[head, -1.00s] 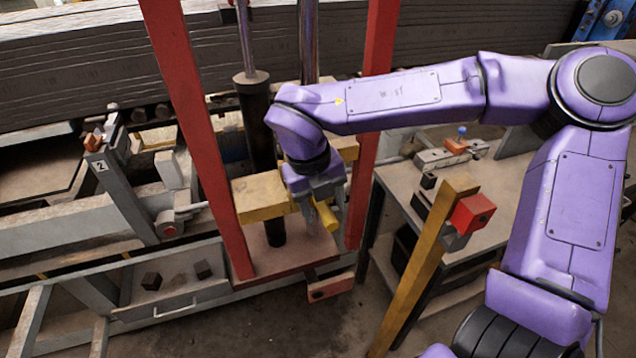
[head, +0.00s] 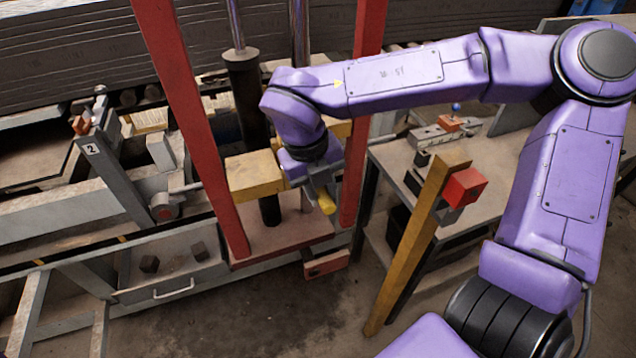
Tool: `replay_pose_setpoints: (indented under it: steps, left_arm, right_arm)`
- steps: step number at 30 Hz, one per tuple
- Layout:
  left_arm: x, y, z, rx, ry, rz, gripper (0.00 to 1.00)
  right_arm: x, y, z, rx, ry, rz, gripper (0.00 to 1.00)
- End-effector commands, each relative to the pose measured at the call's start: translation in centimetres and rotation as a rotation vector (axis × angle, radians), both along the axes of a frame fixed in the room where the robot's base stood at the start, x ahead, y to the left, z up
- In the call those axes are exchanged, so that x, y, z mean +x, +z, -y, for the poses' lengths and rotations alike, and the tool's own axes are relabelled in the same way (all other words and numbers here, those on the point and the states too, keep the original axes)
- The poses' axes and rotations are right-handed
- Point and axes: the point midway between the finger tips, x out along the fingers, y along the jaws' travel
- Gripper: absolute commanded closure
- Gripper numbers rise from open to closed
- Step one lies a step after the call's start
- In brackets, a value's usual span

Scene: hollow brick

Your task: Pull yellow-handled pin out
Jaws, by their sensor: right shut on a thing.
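The yellow-handled pin (head: 326,203) shows as a short yellow cylinder in front of the yellow crossbeam (head: 253,176) of the red press frame. My right gripper (head: 318,192) comes in from the right over the press and is shut on the pin's handle. The gripper body and wrist cover part of the handle and the beam behind it. I cannot see how deep the pin sits in the beam. My left gripper is not in view.
Red uprights (head: 182,110) flank the black cylinder (head: 246,95). A yellow post with a red box (head: 464,187) stands right of the press, in front of a workbench (head: 400,170). A grey drawer (head: 172,275) with dark blocks is at lower left. Floor is clear at lower middle.

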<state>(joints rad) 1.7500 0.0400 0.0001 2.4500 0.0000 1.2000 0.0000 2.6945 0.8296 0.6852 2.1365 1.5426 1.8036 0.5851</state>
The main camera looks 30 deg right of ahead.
Motion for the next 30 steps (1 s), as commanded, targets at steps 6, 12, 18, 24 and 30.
replay_pose_setpoints:
  steps: [6, 12, 18, 24, 30]
  left_arm:
    - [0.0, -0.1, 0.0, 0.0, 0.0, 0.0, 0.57]
    - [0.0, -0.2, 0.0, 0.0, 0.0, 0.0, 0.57]
    - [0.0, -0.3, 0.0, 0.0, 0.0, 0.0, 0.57]
    - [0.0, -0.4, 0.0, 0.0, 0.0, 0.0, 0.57]
    - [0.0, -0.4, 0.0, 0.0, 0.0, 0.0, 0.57]
  right_arm:
    - [-1.0, 0.0, -0.2, 0.0, -0.001, 0.002, 1.0]
    - [-1.9, 0.0, -0.5, 0.001, 0.0, 0.002, 1.0]
    - [-2.9, 0.0, -0.7, 0.001, -0.001, 0.001, 1.0]
    - [-3.8, 0.0, -0.9, 0.001, 0.0, 0.001, 1.0]
    - [-4.7, 0.0, -1.2, 0.001, 0.0, 0.002, 1.0]
